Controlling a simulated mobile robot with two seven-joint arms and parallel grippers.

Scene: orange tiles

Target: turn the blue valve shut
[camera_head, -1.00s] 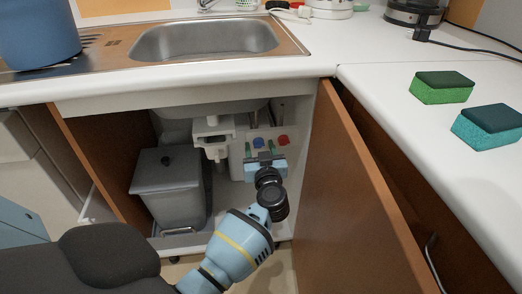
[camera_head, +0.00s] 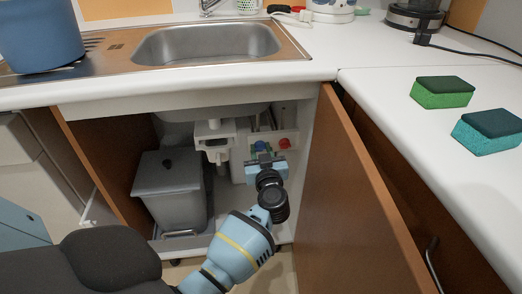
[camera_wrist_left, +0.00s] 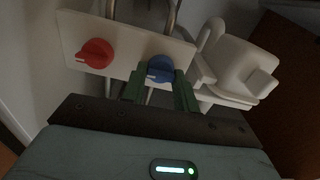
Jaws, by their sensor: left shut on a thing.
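The blue valve (camera_head: 260,146) is a round knob on a pale panel inside the open cabinet under the sink. It also shows in the left wrist view (camera_wrist_left: 160,69), with a white mark on its rim. My left gripper (camera_head: 262,153) reaches into the cabinet, in front of the valve. In the left wrist view its green fingers (camera_wrist_left: 160,88) are on either side of the blue knob, shut on it. The fingers hide part of the knob's sides. My right gripper is not in view.
A red valve (camera_head: 285,144) sits beside the blue one on the same panel (camera_wrist_left: 125,60). White drain pipes (camera_head: 214,140) and a grey bin (camera_head: 170,190) are to the left. The open cabinet door (camera_head: 345,200) stands close to the right of my arm.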

